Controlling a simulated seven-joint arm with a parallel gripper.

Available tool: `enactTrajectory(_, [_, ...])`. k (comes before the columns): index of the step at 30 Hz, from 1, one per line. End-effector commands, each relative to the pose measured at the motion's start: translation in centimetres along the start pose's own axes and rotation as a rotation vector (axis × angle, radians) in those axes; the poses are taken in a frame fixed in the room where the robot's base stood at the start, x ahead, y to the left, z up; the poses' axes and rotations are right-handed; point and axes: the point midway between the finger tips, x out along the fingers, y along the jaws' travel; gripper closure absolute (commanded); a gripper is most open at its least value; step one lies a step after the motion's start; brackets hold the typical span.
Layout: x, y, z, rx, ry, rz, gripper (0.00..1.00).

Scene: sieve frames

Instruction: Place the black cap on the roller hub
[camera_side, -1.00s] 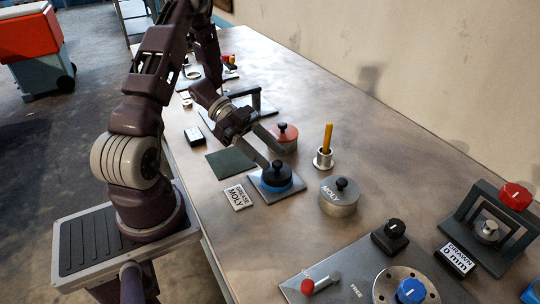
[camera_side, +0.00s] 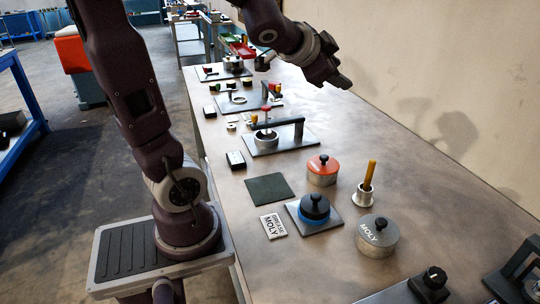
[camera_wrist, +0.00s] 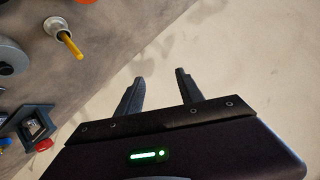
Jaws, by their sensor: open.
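In the side view, a black knobbed disc (camera_side: 314,207), which looks like the black cap, sits on a blue ring on a grey plate. I cannot tell for certain which part is the roller hub. A dark frame (camera_side: 515,272) is cut off at the right edge; the wrist view shows the frame (camera_wrist: 22,118) with a pale metal piece (camera_wrist: 37,126) in it, possibly the hub. My gripper (camera_side: 338,82) is raised above the back of the bench, well away from both. In the wrist view its two fingers (camera_wrist: 160,76) are apart with nothing between them.
A red-lidded tin (camera_side: 323,171), a grey MOLY tin (camera_side: 377,238) and a yellow stick in a metal holder (camera_side: 368,177) stand near the disc. A GREASE MOLY card (camera_side: 273,226) and dark mat (camera_side: 269,189) lie left. A fixture with a handle (camera_side: 290,133) stands farther back.

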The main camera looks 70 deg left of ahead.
Motion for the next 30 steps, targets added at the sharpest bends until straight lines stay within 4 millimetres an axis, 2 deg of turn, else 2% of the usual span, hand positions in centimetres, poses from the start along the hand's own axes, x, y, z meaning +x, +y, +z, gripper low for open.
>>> enactTrajectory(1, [-4.4,2.7,1.4,-0.103,-0.073,0.035,0.56])
enactTrajectory(3, [-9.6,7.4,4.9,-0.229,-0.211,0.151,0.56])
enactTrajectory(6, [-15.0,12.6,8.2,-0.308,-0.339,0.318,0.56])
enactTrajectory(9, [-18.2,15.4,10.0,-0.335,-0.408,0.426,0.56])
enactTrajectory(12, [-19.3,16.3,10.6,-0.342,-0.433,0.464,0.56])
enactTrajectory(30, [-19.2,16.2,10.6,-0.344,-0.433,0.462,0.56])
